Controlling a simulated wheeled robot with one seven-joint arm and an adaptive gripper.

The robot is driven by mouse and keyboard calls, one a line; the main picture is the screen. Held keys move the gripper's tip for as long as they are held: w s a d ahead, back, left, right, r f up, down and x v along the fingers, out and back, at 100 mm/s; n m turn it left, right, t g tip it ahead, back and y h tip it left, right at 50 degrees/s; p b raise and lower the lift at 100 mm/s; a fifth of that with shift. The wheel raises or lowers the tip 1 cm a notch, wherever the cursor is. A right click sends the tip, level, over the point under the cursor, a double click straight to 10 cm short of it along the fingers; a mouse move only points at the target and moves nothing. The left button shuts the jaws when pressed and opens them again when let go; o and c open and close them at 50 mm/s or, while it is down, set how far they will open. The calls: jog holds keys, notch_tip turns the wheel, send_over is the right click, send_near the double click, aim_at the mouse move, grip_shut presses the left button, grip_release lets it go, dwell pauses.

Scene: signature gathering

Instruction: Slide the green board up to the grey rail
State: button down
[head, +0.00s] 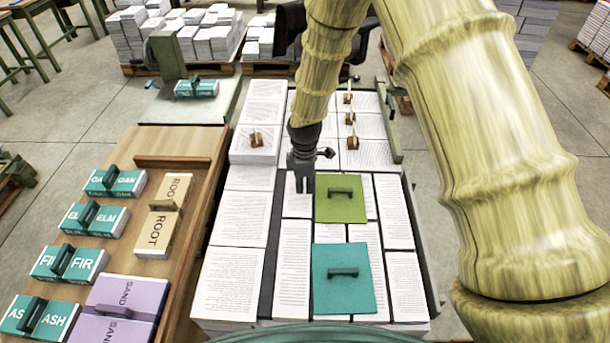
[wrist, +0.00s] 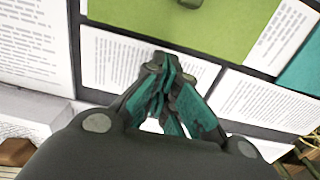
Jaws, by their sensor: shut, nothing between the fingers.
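The green board (head: 340,205), a flat square with a dark handle, lies on the printed pages in the head view. In the wrist view the green board (wrist: 150,30) is at the top. A dark grey strip, which looks like the grey rail (head: 270,260), runs lengthwise left of the boards. My gripper (head: 302,188) is shut and empty, pointing down just left of the green board's upper left corner. In the wrist view its fingertips (wrist: 165,62) are together over a page, apart from the green board in the picture. Fingertip height above the page is hard to tell.
A teal board (head: 343,285) with a handle lies just below the green one. Small wooden pieces (head: 352,141) stand on pages at the far end. A wooden table (head: 185,143) with labelled blocks stands at left. Bare page lies between the strip and the green board.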

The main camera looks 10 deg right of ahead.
aim_at(318, 195)
jog(key=shift+d+f, duration=0.25)
jog(key=shift+d, duration=0.1)
jog(key=shift+s+d+f+p, duration=0.1)
jog(key=shift+s+d+p, duration=0.15)
jog(key=shift+d, duration=0.55)
jog(key=shift+s+d+p, duration=0.15)
jog(key=shift+d+p, duration=0.1)
jog(key=shift+d, duration=0.5)
